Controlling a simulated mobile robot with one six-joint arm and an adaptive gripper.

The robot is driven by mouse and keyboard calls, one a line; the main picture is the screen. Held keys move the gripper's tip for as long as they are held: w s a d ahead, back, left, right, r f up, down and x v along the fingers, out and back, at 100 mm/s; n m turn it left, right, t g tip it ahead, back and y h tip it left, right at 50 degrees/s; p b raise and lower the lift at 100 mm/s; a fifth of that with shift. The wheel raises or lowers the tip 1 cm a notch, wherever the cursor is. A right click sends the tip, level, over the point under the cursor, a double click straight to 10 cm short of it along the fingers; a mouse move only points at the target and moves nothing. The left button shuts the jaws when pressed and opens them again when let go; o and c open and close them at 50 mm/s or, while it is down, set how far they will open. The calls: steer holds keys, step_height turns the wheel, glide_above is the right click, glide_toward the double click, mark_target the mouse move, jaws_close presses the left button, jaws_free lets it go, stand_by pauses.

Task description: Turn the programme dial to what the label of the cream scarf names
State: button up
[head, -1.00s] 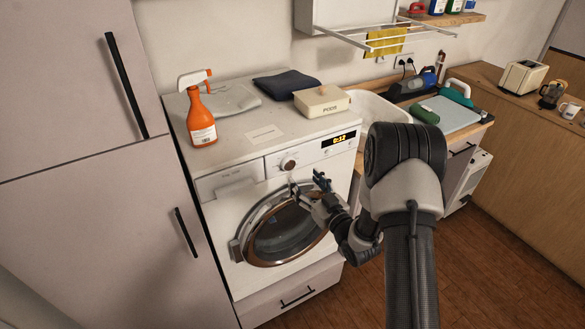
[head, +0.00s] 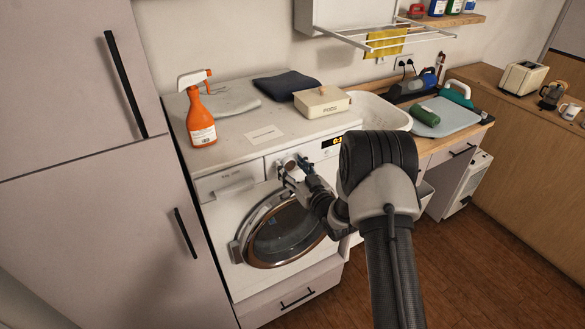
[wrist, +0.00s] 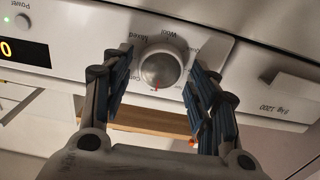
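The round silver programme dial (wrist: 161,68) is on the washing machine's front panel. It has a red mark at its lower edge in the wrist view, with small words around it; "Wool" and "Mixed" are readable. In the head view the dial (head: 290,166) shows partly beside my gripper (head: 293,170). My gripper (wrist: 161,62) is open, with one finger on each side of the dial and gaps to it. A pale folded cloth (head: 230,101) lies on the machine's top; I cannot tell if it is the cream scarf. No scarf label is readable.
An orange spray bottle (head: 201,118), a white card (head: 264,134), a dark folded cloth (head: 286,86) and a cream lidded box (head: 322,100) stand on the washing machine. The round door (head: 280,236) below is closed. A lit display (wrist: 22,50) is beside the dial.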

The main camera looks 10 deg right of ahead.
steer(key=c, duration=0.8)
steer(key=shift+o, duration=0.2)
steer(key=shift+m, duration=0.3)
